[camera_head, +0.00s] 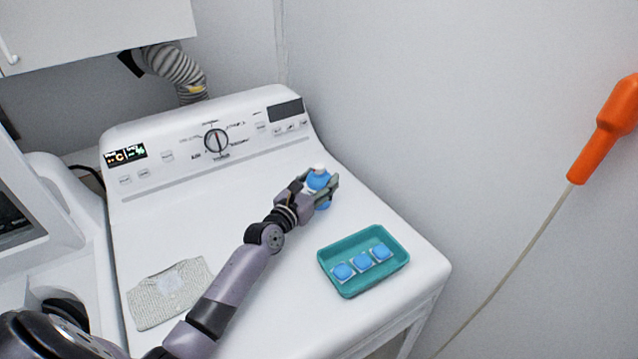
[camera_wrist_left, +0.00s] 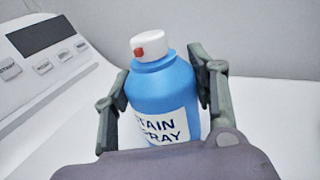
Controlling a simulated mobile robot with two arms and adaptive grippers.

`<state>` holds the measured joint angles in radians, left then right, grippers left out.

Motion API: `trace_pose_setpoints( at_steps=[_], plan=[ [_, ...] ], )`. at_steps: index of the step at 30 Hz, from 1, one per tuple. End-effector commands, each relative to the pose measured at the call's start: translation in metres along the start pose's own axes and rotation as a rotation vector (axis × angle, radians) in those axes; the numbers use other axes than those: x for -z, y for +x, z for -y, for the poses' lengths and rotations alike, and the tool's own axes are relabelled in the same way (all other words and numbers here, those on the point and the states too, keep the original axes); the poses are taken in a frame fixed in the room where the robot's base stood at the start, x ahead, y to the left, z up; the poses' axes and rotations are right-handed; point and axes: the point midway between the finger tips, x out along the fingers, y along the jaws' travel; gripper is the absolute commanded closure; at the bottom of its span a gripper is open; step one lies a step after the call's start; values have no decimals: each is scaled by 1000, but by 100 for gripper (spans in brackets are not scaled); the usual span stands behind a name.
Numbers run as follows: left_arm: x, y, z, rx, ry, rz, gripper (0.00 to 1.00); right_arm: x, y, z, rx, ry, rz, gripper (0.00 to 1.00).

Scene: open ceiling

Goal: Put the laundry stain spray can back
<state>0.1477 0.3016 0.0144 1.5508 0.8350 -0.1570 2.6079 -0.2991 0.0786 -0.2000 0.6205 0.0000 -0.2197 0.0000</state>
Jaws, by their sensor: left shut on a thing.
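The stain spray can (camera_head: 319,181) is blue with a white cap and a red nozzle. It stands upright on the white machine top (camera_head: 230,240), toward the back right below the control panel. In the left wrist view the can (camera_wrist_left: 163,88) shows a white label reading "STAIN SPRAY". My left gripper (camera_head: 322,188) is shut on the can, with one finger on each side of it; the fingers also show in the left wrist view (camera_wrist_left: 162,95). The can's base is hidden in the wrist view, so I cannot tell whether it touches the surface. My right gripper is not in view.
A teal tray (camera_head: 348,290) with several blue-and-white pods sits to the right front. A folded grey cloth (camera_head: 150,310) lies at the left front. The control panel (camera_head: 215,142) rises behind. An orange-handled tool (camera_head: 605,130) stands at the right wall.

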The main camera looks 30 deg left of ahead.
Motion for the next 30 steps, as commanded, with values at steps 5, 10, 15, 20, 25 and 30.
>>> trace_pose_setpoints(
  at_steps=[5, 10, 15, 20, 25, 30],
  plan=[
    [0, 0, 0, -1, -1, 7, 92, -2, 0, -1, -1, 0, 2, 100],
    [2, 0, 0, -1, -1, 6, 92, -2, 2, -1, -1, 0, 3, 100],
    [6, 0, 0, 0, 1, 1, 43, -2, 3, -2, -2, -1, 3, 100],
    [6, 0, 0, 0, 0, 1, 32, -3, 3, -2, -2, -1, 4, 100],
    [6, 0, 0, 0, 0, 1, 27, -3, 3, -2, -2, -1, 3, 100],
    [6, 0, 0, 0, 0, 1, 27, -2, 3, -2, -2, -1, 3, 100]
  ],
)
